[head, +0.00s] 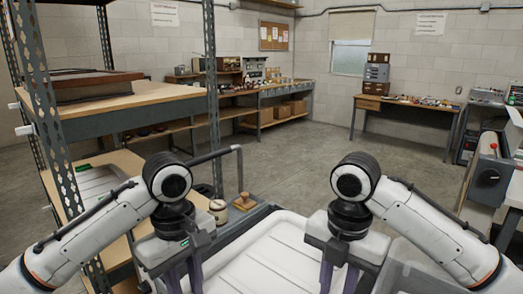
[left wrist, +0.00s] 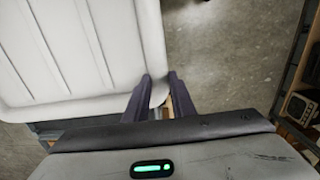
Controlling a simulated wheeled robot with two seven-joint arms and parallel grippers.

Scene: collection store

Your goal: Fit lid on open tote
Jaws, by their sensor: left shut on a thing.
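The white ribbed lid (head: 268,258) is at the bottom centre of the head view, between my two grippers. It also fills the upper left of the left wrist view (left wrist: 70,50). My left gripper (head: 184,282) is shut on the lid's rim near a rounded corner, as the left wrist view shows (left wrist: 155,92). My right gripper (head: 339,280) points down at the lid's right side. Its fingertips are cut off by the frame, so its grip is unclear. A grey, bin-like rim (head: 415,280) shows at the lower right, partly behind my right arm; I cannot tell if it is the tote.
A dark cart edge (head: 243,232) runs behind the lid, with a wooden-handled stamp (head: 244,202) and a small jar (head: 218,208) beside it. A metal shelf (head: 150,115) stands close at left. The concrete floor (head: 295,150) beyond is clear.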

